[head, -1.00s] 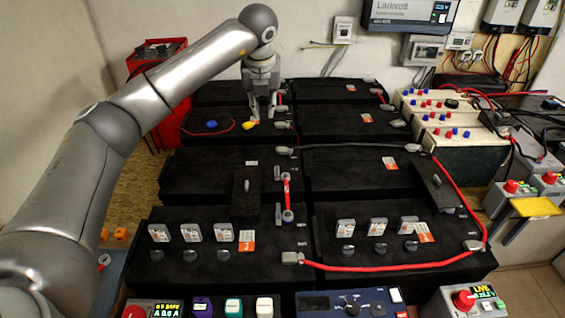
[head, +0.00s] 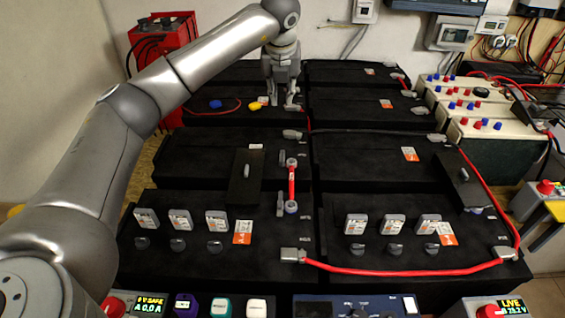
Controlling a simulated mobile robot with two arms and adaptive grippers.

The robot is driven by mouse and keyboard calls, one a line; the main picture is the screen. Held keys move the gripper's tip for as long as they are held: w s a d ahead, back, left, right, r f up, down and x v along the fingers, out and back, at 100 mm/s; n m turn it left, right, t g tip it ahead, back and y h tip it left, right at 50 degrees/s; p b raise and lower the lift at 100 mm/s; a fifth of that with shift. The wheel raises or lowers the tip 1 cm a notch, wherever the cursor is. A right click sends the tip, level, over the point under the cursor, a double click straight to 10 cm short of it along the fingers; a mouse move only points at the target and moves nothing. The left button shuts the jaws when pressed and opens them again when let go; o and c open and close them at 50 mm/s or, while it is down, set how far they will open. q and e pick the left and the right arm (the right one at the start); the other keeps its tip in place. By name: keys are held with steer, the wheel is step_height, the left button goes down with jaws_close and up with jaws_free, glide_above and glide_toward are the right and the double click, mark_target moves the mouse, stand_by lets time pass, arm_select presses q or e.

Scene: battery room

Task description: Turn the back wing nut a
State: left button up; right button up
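My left gripper (head: 281,104) points down over the right edge of a black battery in the second row from the back, on the left side. Its two fingers look apart, beside a grey terminal fitting (head: 294,107). I cannot tell whether they touch it. A yellow piece (head: 256,105) lies just left of the fingers, and a blue piece (head: 215,104) lies farther left near a thin red lead. Any back wing nut is too small or hidden by the gripper to make out. My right gripper is not in view.
Black batteries stand in rows. A red cable (head: 400,271) crosses the front ones, and a short red link (head: 292,185) joins two rows on the left. A red charger box (head: 163,45) stands back left. White units with coloured terminals (head: 490,130) stand at the right.

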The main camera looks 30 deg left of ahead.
arm_select(q)
step_height(320, 180, down, 10)
steer(key=b, duration=0.8)
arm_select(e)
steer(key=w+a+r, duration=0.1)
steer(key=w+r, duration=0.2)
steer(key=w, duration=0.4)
arm_select(q)
steer(key=b, duration=0.5)
glide_toward(282, 156)
steer(key=x, duration=0.8)
steer(key=shift+w+f+b, duration=0.1)
steer(key=shift+f+b, duration=0.15)
steer(key=shift+b, duration=0.05)
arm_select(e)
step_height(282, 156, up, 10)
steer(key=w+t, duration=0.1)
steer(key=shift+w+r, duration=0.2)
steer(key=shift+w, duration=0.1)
arm_select(q)
steer(key=shift+c, duration=0.2)
jaws_close()
